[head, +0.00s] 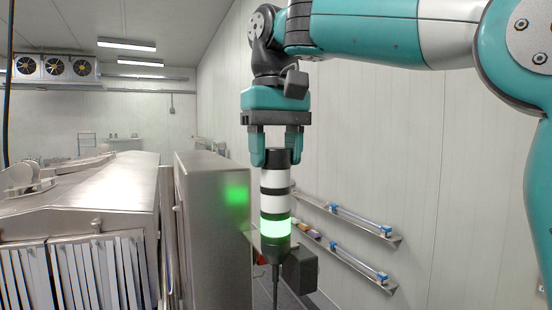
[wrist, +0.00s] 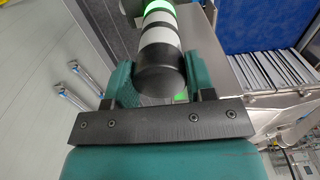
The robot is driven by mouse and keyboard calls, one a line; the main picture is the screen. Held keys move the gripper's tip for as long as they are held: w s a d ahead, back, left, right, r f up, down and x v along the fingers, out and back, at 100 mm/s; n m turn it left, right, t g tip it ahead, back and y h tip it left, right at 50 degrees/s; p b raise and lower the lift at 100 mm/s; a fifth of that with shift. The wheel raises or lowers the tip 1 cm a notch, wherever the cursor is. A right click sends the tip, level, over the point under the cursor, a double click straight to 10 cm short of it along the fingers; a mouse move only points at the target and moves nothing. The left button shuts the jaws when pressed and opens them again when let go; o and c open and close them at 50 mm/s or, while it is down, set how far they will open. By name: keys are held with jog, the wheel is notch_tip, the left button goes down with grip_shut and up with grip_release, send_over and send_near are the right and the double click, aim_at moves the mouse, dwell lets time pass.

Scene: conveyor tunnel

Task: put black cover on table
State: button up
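A black cover (head: 277,158) caps the top of a signal light tower (head: 275,205) with white and black bands and a lit green section. The tower stands upright. My gripper (head: 277,152) points down over it, one teal finger on each side of the cover. In the wrist view the cover (wrist: 160,82) fills the space between the fingers. Whether both fingers press on it or a thin gap remains, I cannot tell. No table is clearly identifiable; a small pale surface (head: 125,144) with items on it stands far back.
A tall steel cabinet (head: 210,215) stands directly left of the tower, with a steel conveyor tunnel (head: 95,195) beyond it. A black box (head: 300,270) sits by the tower's base. Wall shelves (head: 345,218) holding blue-ended tubes are at right, on a pale panelled wall.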

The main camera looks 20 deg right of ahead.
jog(key=shift+r+p, duration=1.45)
jog(key=shift+r, duration=1.05)
